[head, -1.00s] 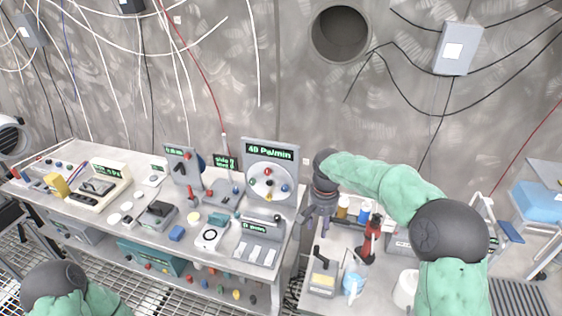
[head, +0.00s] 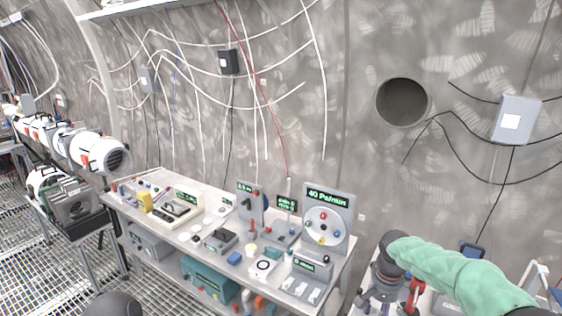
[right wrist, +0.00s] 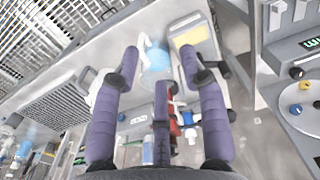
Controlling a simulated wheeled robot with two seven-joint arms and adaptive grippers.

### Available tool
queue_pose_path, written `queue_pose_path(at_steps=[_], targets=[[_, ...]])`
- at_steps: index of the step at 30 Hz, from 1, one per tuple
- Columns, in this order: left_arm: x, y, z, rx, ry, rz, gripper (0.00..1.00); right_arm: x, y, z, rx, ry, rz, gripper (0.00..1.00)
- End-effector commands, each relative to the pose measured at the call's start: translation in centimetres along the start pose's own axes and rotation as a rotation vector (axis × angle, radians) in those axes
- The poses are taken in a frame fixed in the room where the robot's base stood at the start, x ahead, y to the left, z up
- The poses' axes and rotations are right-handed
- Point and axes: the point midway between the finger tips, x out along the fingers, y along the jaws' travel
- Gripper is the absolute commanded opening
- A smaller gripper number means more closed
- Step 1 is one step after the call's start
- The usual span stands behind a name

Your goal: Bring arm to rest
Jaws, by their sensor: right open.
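My right arm, in a green sleeve, comes in from the lower right of the head view. Its gripper (head: 374,298) hangs downward just right of the long workbench (head: 170,232), over the right-hand table. In the right wrist view the purple-grey fingers of the right gripper (right wrist: 160,72) are spread, with nothing held between them. Under them lie a light-blue and white container (right wrist: 155,58) and a yellow-topped device (right wrist: 192,38), both apart from the fingers as far as I can tell. My left gripper is out of view; only a dark joint of mine shows at the bottom.
A red item (head: 414,293) stands close beside the right gripper. A grey wall box (head: 516,120) and round opening (head: 403,102) are behind. The space above the bench is clear.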

Motion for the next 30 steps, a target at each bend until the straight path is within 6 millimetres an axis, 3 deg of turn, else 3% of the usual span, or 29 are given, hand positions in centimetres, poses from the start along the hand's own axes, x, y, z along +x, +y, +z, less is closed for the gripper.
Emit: queue_pose_path(at_steps=[11, 17, 20, 24, 30], targets=[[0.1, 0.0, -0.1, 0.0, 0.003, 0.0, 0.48, 7.5, -2.6, 2.2, -0.09, -0.038, -0.073, 0.43], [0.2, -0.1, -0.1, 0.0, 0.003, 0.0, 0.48, 14.0, -4.5, 5.4, -0.154, -0.068, -0.143, 0.43], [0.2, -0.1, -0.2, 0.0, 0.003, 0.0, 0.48, 18.5, -5.5, 8.5, -0.189, -0.089, -0.194, 0.43], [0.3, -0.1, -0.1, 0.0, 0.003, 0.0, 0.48, 24.7, -6.3, 14.3, -0.224, -0.107, -0.266, 0.43], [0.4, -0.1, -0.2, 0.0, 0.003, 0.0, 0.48, 30.3, -5.5, 22.8, -0.242, -0.104, -0.32, 0.43]])
